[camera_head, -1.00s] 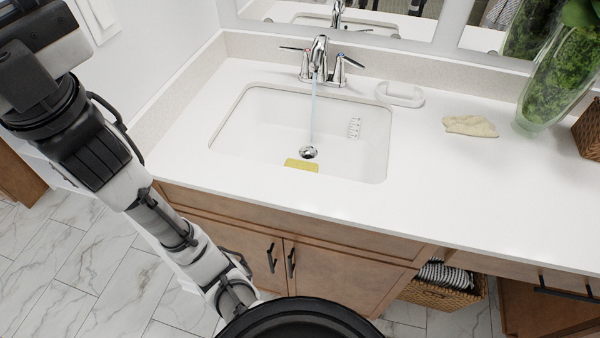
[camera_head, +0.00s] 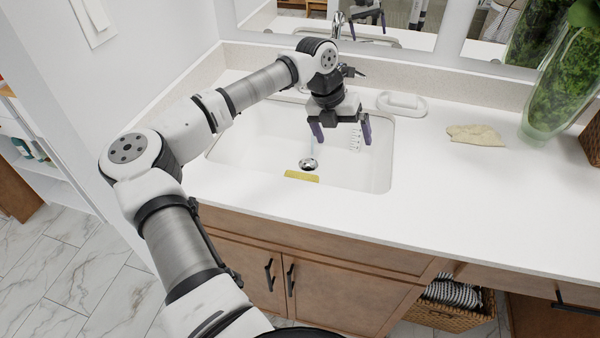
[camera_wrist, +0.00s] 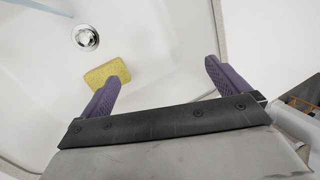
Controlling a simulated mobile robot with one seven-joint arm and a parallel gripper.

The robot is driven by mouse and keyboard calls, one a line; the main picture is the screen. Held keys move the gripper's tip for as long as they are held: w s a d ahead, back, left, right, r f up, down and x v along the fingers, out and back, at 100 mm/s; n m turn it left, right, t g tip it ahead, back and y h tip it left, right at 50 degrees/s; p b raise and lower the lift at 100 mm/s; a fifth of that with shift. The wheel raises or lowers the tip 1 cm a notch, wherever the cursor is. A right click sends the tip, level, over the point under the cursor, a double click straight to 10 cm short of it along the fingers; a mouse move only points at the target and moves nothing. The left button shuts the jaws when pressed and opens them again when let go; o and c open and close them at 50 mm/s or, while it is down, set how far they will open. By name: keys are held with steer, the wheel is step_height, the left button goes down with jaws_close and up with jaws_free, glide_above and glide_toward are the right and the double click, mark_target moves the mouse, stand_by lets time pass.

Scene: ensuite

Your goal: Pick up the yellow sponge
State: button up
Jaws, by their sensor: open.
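The yellow sponge (camera_head: 302,176) lies in the white sink (camera_head: 240,150), by its front wall and just in front of the drain (camera_head: 308,164). In the wrist view the sponge (camera_wrist: 107,74) is a yellow block beside the left finger, whose tip overlaps its lower right corner in the picture. My gripper (camera_head: 342,136) is open and empty above the sink, pointing down, with its purple fingers apart. In the wrist view the gap between the fingers (camera_wrist: 162,80) shows only bare sink. The gripper is apart from the sponge and higher than it.
The faucet is mostly hidden behind my arm; a thin blue water stream (camera_wrist: 40,7) shows. The front counter (camera_head: 400,225) is clear. A mirror is behind.

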steer(key=w+a+f+n+y, duration=0.2)
steer(key=a+f+y, duration=0.2)
steer(key=a, duration=0.6)
steer(key=p, duration=0.2)
glide_above(301, 176)
steer(key=f, duration=0.8)
steer(key=shift+s+f, duration=0.1)
steer(key=shift+s, duration=0.2)
steer(key=shift+w+f+p, duration=0.2)
steer(key=shift+f+p, duration=0.85)
steer(key=shift+f, duration=1.8)
steer(key=c, duration=0.8)
steer(key=shift+o, duration=0.2)
steer(key=shift+r, duration=0.15)
step_height(301, 176, up, 20)
steer(key=b, duration=0.4)
steer(key=shift+b, duration=0.3)
